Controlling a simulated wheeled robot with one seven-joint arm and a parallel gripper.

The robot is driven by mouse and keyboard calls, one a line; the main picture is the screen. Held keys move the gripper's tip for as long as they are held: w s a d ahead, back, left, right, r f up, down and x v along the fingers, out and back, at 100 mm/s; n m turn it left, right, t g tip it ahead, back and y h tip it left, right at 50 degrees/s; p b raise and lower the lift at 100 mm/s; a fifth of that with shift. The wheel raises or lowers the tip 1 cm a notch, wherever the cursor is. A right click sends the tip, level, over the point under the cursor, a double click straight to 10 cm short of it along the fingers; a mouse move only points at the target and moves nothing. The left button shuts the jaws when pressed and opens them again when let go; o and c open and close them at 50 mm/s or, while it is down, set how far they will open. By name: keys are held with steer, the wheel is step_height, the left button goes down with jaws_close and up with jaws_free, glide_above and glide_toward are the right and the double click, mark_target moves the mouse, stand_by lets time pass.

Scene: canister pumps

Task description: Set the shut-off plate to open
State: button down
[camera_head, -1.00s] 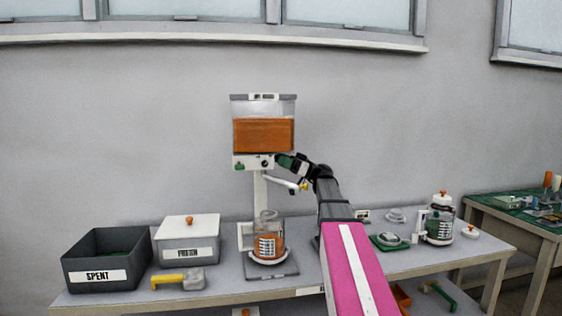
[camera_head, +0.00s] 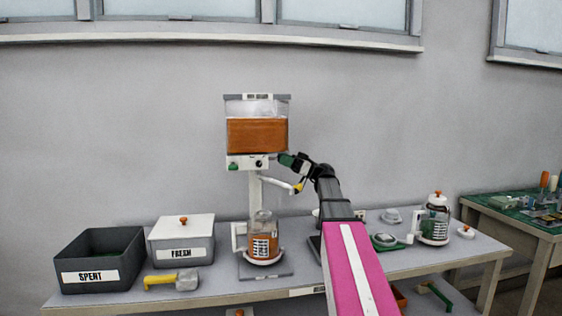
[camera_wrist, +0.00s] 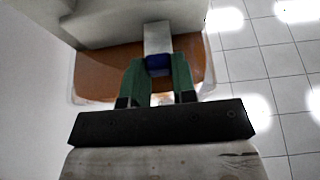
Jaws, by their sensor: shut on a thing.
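The dispenser's clear hopper (camera_head: 257,135), with orange contents, stands on a white post above the bench. My gripper (camera_head: 280,158) is at the right side of the hopper's white base (camera_head: 243,163). In the wrist view the green fingers of my gripper (camera_wrist: 159,75) are shut on a blue tab (camera_wrist: 158,65) at the end of a pale strip, which I take as the shut-off plate (camera_wrist: 157,38). The strip runs from the tab towards the hopper, whose orange contents (camera_wrist: 105,70) show behind. How far the plate is drawn out cannot be told.
A glass jar (camera_head: 264,243) with orange contents stands below the hopper. A white spout arm (camera_head: 280,186) sticks out under my gripper. The SPENT bin (camera_head: 90,277), FRESH box (camera_head: 181,253) and a yellow-handled scoop (camera_head: 172,281) are at left. Another jar (camera_head: 435,226) is at right.

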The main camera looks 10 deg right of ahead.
steer(key=c, duration=0.9)
jaws_free()
steer(key=shift+d, duration=0.15)
steer(key=v, duration=1)
steer(key=shift+d+f, duration=0.25)
steer(key=shift+d, duration=0.1)
steer(key=shift+s, duration=0.1)
